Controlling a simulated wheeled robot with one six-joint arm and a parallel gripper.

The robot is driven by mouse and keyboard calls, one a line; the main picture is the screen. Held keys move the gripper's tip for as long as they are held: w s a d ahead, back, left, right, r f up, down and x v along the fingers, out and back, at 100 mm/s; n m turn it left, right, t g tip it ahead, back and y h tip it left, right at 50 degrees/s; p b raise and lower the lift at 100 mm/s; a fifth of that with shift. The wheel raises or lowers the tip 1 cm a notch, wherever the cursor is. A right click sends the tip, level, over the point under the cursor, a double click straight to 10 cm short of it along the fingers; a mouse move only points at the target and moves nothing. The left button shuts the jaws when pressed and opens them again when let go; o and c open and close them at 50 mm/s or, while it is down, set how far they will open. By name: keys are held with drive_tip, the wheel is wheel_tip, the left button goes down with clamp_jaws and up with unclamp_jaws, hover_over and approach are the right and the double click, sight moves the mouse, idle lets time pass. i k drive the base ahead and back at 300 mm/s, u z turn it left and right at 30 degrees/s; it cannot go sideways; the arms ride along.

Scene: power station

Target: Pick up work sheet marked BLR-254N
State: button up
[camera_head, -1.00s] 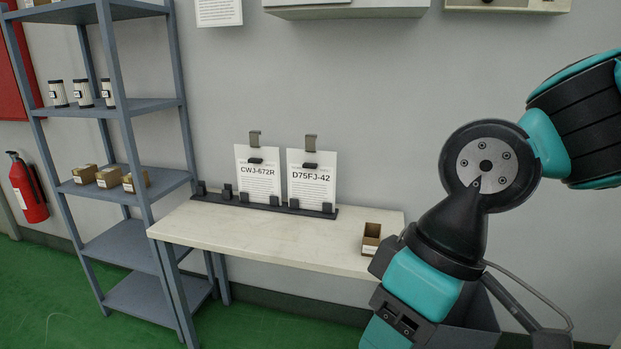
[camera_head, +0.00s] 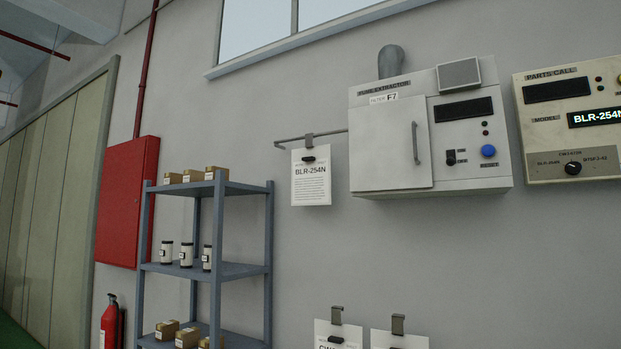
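The work sheet marked BLR-254N (camera_head: 311,180) is a white printed page with a dark clip at its top. It hangs by a hook from a thin grey rail (camera_head: 290,142) on the wall, left of the fume extractor. Two other clipped sheets show at the bottom edge, a left one (camera_head: 335,333) with its marking partly cut off and a right one (camera_head: 398,341) with its marking out of view. My gripper is not in view now.
The fume extractor cabinet (camera_head: 390,152) stands out from the wall right of the sheet. A parts call panel (camera_head: 570,150) displays BLR-254N at far right. A grey shelf (camera_head: 243,271) with boxes and canisters, a red cabinet (camera_head: 127,200) and a fire extinguisher (camera_head: 110,325) are at left.

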sight(312, 165)
drive_tip(key=u, duration=0.35)
drive_tip(key=k, duration=0.45)
drive_tip(key=u, duration=1.35)
drive_tip(key=i, duration=3.65)
drive_tip(key=z, duration=1.6)
drive_tip(key=i, duration=0.95)
drive_tip(key=z, duration=1.15)
drive_tip(key=i, duration=0.25)
